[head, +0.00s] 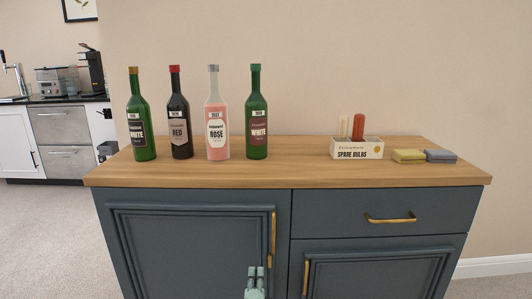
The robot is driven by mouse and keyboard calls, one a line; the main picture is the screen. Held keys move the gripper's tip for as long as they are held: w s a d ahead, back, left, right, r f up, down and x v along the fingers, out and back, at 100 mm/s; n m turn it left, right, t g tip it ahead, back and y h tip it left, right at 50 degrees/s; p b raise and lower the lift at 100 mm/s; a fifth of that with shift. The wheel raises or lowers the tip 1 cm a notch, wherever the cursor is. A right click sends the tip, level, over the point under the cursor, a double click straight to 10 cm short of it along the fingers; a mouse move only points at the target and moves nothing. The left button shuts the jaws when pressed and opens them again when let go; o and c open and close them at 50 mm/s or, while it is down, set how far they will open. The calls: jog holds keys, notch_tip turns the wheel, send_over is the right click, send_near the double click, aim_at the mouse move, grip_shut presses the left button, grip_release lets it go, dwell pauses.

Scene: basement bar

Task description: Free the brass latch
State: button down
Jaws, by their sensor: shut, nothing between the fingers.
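A dark blue-grey cabinet (195,245) with a wooden top stands in front of me. No part is clearly recognisable as a brass latch. Brass fittings show on its front: an upright handle (273,235) at the right edge of the left door, a horizontal handle (390,218) on the drawer, and an upright handle (306,278) on the right door. Both doors and the drawer look closed. My gripper (256,270) is shut and empty at the bottom of the head view, in front of the left door, below its handle. Contact with the door cannot be told.
Several bottles stand on the left of the wooden top (300,172). A white spare-bulbs box (357,148) sits right of centre. Beside it are a yellow sponge (408,156) and a blue-grey one (441,156). A counter with a coffee machine (58,80) is at the far left.

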jog(key=s, duration=0.4)
